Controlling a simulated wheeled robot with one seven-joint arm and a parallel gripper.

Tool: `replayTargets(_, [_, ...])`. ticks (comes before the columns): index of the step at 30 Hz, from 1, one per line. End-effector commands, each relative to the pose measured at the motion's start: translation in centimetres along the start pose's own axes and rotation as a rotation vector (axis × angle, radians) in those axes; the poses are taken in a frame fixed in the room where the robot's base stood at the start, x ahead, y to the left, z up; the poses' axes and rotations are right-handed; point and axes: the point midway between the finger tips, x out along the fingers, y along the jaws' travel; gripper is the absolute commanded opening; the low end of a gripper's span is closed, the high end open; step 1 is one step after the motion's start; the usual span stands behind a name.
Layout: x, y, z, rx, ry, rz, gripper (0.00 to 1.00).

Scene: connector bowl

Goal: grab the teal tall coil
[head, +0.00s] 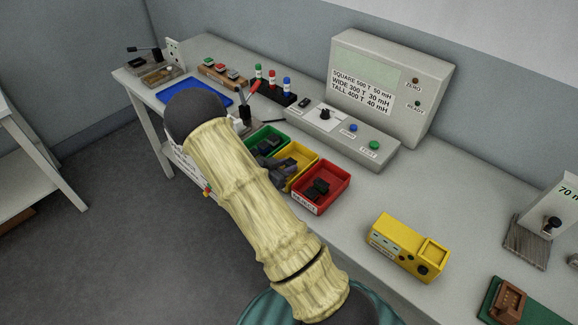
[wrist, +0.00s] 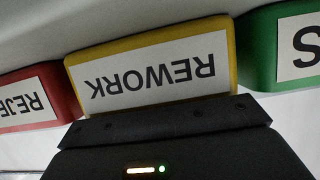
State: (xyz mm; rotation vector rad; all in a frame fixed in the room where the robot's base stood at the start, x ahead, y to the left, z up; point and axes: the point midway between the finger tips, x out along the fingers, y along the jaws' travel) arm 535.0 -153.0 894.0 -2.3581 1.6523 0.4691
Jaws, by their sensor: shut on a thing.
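I cannot make out the teal tall coil in either view. My gripper (wrist: 165,130) shows as a black body with small orange and green lights along the bottom of the wrist view. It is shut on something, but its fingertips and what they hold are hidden. In the wrist view it is in front of the yellow bin (wrist: 150,50), whose REWORK label appears upside down. In the head view my pale, ridged arm covers much of the bench's front edge, and I cannot clearly pick out the gripper there.
The red bin (head: 336,198) with dark pieces, the yellow bin and the green bin (head: 268,133) stand in a row. Behind them is a grey meter (head: 390,75). A yellow box (head: 408,247) stands to the right. A blue mat (head: 195,90) lies at left.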

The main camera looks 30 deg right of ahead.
Motion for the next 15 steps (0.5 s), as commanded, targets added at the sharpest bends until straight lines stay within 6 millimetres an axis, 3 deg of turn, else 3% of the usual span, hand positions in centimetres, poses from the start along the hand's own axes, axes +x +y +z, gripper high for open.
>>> replayTargets(8, [-0.6,-0.1,-1.5,0.004,0.001,-0.001,0.06])
replayTargets(15, [-2.2,-0.1,-5.3,0.006,0.001,-0.002,0.06])
